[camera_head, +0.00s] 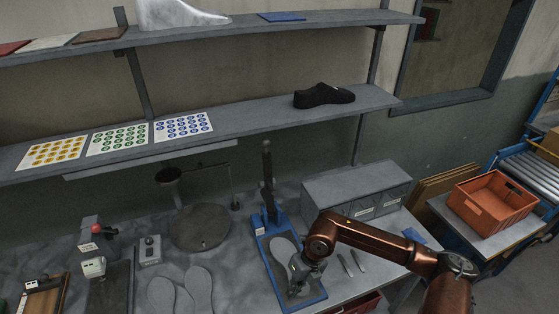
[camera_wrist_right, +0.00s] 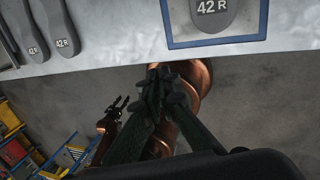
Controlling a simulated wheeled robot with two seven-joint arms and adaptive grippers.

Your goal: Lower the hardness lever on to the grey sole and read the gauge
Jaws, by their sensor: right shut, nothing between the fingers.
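A blue stand (camera_head: 262,232) on the bench has a dark upright lever (camera_head: 267,165) at its back, standing raised. A grey sole (camera_head: 284,246) lies on its base; in the wrist view its end (camera_wrist_right: 211,12) reads "42 R". My right gripper (camera_head: 307,284) shows over the front of the stand in the head view, partly covering the base. In the wrist view it (camera_wrist_right: 157,82) is shut and empty, apart from the sole. No gauge reading can be made out. My left gripper (camera_wrist_right: 122,103) shows small in the wrist view, its fingers parted; it is outside the head view.
Two loose grey soles (camera_head: 198,289) lie left of the stand. A round dark plate (camera_head: 200,227) is behind them. A grey drawer cabinet (camera_head: 355,192) stands behind right, and two slim tools (camera_head: 345,263) lie right of the stand. A shelf (camera_head: 240,125) runs above.

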